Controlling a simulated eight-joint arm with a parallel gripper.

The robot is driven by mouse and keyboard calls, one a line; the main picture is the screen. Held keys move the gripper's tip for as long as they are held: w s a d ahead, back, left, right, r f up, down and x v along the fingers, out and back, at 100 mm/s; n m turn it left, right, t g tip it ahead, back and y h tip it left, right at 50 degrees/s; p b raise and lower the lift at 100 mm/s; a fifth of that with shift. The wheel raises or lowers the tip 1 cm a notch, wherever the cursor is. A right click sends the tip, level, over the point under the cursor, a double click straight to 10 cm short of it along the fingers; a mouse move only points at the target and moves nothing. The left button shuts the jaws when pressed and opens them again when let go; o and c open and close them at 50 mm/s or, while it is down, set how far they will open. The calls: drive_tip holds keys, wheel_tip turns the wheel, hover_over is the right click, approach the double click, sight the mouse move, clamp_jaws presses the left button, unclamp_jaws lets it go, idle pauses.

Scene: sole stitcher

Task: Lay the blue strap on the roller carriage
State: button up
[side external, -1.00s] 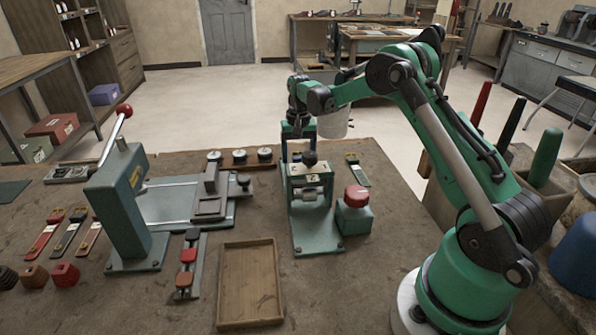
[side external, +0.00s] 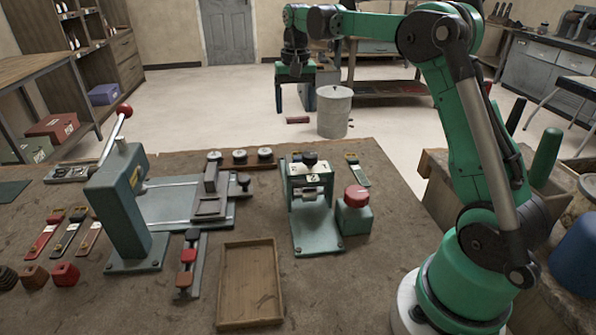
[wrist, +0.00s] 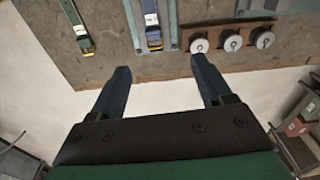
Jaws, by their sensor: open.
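The rest of that strap is hard to make out. My gripper (side external: 293,100) is above and behind the carriage, beyond the bench's far edge. Its fingers (wrist: 160,64) are apart with nothing between them.
Another dark strap with a yellow buckle (side external: 357,170) lies right of the carriage. Several discs on a wooden strip (side external: 238,158) are left of it. A red-button box (side external: 355,210), a wooden tray (side external: 250,285) and a green lever press (side external: 125,205) stand nearer.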

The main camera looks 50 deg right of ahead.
drive_tip(key=s+a+r+n+t, duration=0.35)
drive_tip(key=s+a, duration=0.25)
drive_tip(key=a, duration=0.4)
drive_tip(key=s+a+f+n+t, duration=0.3)
drive_tip(key=s+a+f+n, duration=0.2)
drive_tip(key=s+a, duration=0.2)
drive_tip(key=shift+s+a, duration=0.3)
drive_tip(key=shift+s, duration=0.15)
